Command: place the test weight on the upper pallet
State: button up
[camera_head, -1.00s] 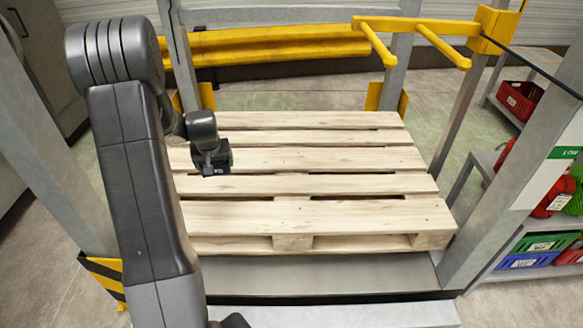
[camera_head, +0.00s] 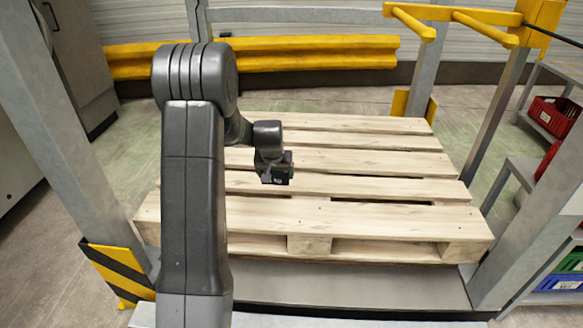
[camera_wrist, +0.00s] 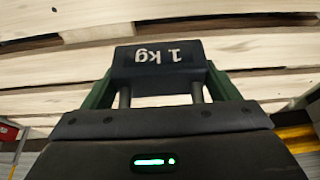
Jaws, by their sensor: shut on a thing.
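The test weight (camera_wrist: 158,66) is a dark block marked "1 kg", upside down in the wrist view. My gripper (camera_wrist: 158,90) is shut on it, with a green finger on each side. In the head view my gripper (camera_head: 275,172) is over the left-middle part of the upper pallet (camera_head: 370,218), a light wooden slatted pallet. The weight is small and dark there and hard to tell from the gripper. Pallet boards fill the wrist view behind the weight. I cannot tell how high the weight is above the boards.
Grey posts (camera_head: 500,215) stand at the pallet's sides. Yellow bars (camera_head: 455,22) stick out at the back right. A yellow rail (camera_head: 310,53) runs behind. Red (camera_head: 553,117) and blue (camera_head: 565,283) bins are on shelves at the right. The pallet's right half is bare.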

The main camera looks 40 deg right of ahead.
notch_tip(320, 180, down, 8)
jog(key=b, duration=0.3)
jog(key=shift+f, duration=0.25)
jog(key=shift+f, duration=0.2)
jog(key=o, duration=1.7)
jog(key=shift+r, duration=0.2)
jog(key=p+v, duration=0.4)
jog(key=v, duration=0.8)
jog(key=shift+f, duration=0.1)
